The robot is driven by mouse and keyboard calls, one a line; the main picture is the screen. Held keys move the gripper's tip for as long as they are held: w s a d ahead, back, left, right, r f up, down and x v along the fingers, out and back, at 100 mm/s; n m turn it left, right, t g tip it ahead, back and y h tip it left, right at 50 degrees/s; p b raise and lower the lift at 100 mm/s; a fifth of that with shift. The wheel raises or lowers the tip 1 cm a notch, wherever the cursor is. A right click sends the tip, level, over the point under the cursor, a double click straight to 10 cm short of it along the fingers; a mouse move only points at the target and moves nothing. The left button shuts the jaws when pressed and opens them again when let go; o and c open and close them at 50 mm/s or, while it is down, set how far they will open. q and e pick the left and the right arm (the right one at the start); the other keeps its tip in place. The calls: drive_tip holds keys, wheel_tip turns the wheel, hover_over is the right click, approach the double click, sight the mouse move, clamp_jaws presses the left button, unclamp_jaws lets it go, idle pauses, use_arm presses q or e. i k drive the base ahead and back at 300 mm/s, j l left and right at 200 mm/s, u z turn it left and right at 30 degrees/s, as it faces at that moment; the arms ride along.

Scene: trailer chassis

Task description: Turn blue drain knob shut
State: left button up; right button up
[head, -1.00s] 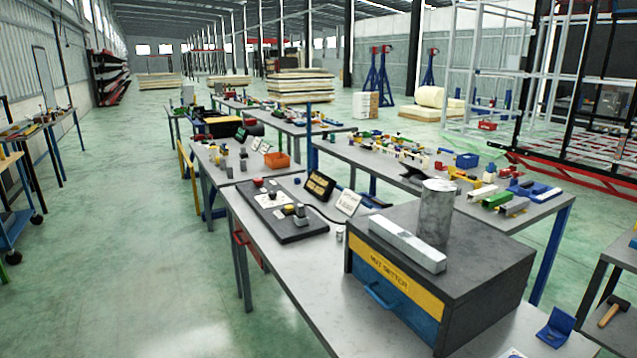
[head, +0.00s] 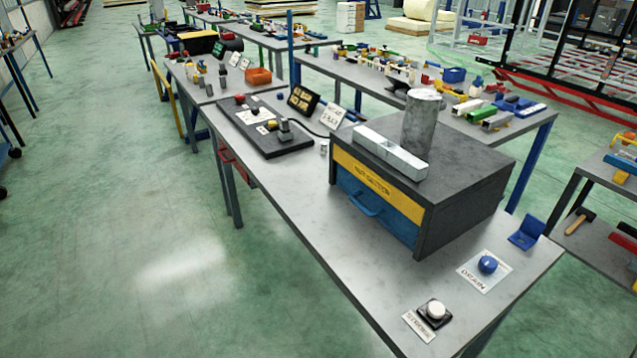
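A round blue knob (head: 487,264) sits on a white labelled plate (head: 473,276) at the near right end of the grey workbench. The label looks like it reads "DRAIN", but it is turned in the picture and hard to read. The knob's turned position is too small to tell. A white round knob or button (head: 436,310) on a dark base stands nearer, beside a second white label (head: 419,326). Neither of my grippers shows in the head view.
A dark cabinet with a blue and yellow drawer front (head: 378,195) stands on the bench (head: 290,205), with a grey cylinder (head: 422,122) and a pale bar (head: 390,152) on top. A blue bracket (head: 527,233) is near the right edge. The green floor at left is clear.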

sight(487, 264)
drive_tip(key=k+l, duration=0.1)
drive_tip(key=k+z, duration=0.15)
drive_tip(key=z, duration=0.35)
drive_tip(key=k+l+z, duration=0.15)
drive_tip(key=z, duration=0.35)
